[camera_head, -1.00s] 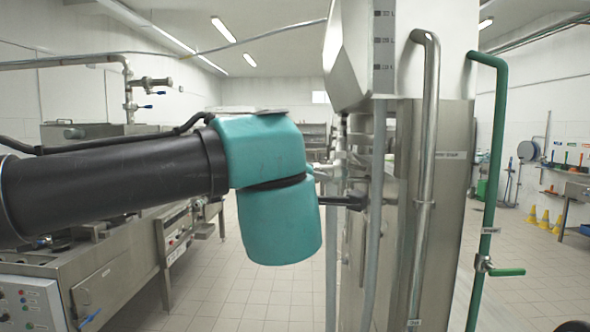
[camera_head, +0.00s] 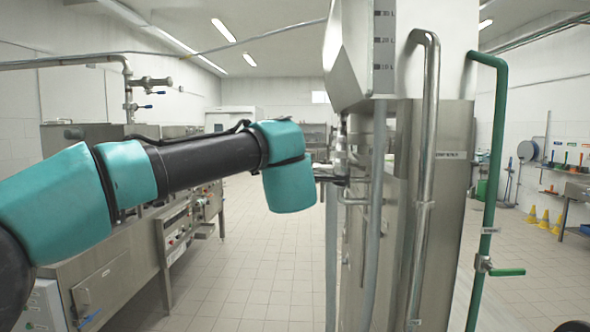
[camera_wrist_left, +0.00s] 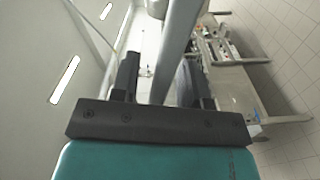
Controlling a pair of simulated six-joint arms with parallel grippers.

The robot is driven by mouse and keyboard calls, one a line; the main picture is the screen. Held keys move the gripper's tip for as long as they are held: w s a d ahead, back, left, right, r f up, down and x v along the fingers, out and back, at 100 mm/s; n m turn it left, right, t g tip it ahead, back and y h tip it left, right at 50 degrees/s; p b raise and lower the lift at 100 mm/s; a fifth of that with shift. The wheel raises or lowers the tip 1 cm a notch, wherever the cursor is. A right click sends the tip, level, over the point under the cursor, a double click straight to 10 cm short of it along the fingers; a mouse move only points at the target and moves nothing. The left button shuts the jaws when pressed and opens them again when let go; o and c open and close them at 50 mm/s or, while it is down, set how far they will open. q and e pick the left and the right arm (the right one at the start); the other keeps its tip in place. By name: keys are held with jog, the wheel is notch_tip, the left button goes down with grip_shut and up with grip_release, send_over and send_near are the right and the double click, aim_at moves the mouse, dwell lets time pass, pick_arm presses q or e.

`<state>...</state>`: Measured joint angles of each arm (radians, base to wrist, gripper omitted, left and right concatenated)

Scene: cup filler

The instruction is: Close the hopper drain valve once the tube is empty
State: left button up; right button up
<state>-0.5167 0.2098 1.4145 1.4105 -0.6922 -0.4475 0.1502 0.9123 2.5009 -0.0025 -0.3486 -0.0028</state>
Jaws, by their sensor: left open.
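The steel hopper (camera_head: 351,52) stands at centre right, with a scale strip (camera_head: 383,42) on its upper side. A grey tube (camera_head: 377,205) runs down its front; I cannot tell whether it is empty. Metal fittings (camera_head: 343,152) sit on the machine's left side, partly hidden, and no drain valve handle is clear there. My left gripper (camera_head: 331,178) is beside these fittings, its tips partly hidden. In the left wrist view its fingers (camera_wrist_left: 158,72) are apart, with a grey pipe (camera_wrist_left: 177,45) crossing the view between and beyond them. My right gripper is not in view.
A thick steel pipe (camera_head: 427,150) and a green pipe (camera_head: 490,190) with a green-handled valve (camera_head: 505,272) stand to the right. A steel processing line (camera_head: 110,265) lies on the left. The tiled floor (camera_head: 265,275) between is clear.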

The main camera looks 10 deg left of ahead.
pick_arm(q)
jog(key=shift+w+a, duration=0.1)
jog(key=shift+w, duration=0.25)
jog(key=shift+c, duration=0.2)
grip_shut()
